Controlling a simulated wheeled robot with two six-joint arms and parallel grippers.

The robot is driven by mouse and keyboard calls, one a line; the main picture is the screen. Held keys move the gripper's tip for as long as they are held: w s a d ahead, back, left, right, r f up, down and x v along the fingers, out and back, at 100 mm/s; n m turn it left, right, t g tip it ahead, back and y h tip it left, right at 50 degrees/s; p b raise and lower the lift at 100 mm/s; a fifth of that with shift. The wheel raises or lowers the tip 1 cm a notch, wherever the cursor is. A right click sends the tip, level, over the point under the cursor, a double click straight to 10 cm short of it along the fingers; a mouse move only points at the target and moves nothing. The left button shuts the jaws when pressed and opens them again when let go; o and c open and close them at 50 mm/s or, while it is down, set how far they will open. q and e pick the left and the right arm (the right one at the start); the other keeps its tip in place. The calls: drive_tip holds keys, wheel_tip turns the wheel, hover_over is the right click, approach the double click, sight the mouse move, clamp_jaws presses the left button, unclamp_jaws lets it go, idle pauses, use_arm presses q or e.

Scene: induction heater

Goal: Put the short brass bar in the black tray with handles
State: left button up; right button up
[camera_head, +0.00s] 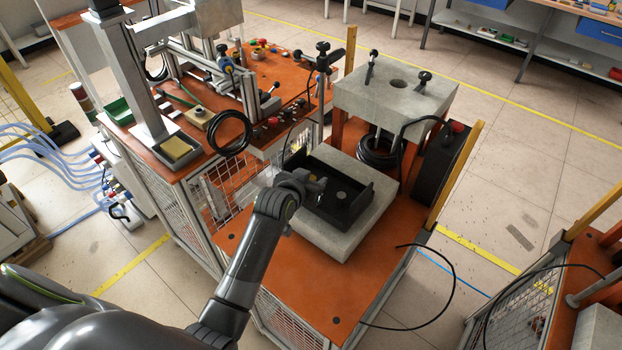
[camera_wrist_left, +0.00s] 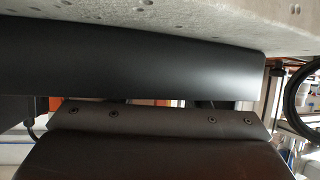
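The black tray (camera_head: 352,213) sits on a pale grey block (camera_head: 322,240) on the orange bench. My left gripper (camera_head: 314,188) is at the tray's left side, low over it, and hides part of the rim and inside. Its fingertips are too small and dark to tell open from shut. A small yellowish spot (camera_head: 312,177) shows beside the gripper; I cannot tell if it is the short brass bar. A small pale round spot (camera_head: 341,195) shows inside the tray. The left wrist view shows dark surfaces close up and the grey block (camera_wrist_left: 150,12), with no bar visible.
Behind the tray stands a grey block on legs (camera_head: 390,95) with black knobs. A black box with a red button (camera_head: 437,160) is to the right. A press column (camera_head: 135,80) and a coiled black cable (camera_head: 231,132) are to the left. The orange bench front (camera_head: 330,290) is clear.

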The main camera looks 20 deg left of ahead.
use_arm(q)
drive_tip(key=shift+r, duration=0.15)
drive_tip(key=v, duration=1.2)
drive_tip(key=shift+b, duration=0.45)
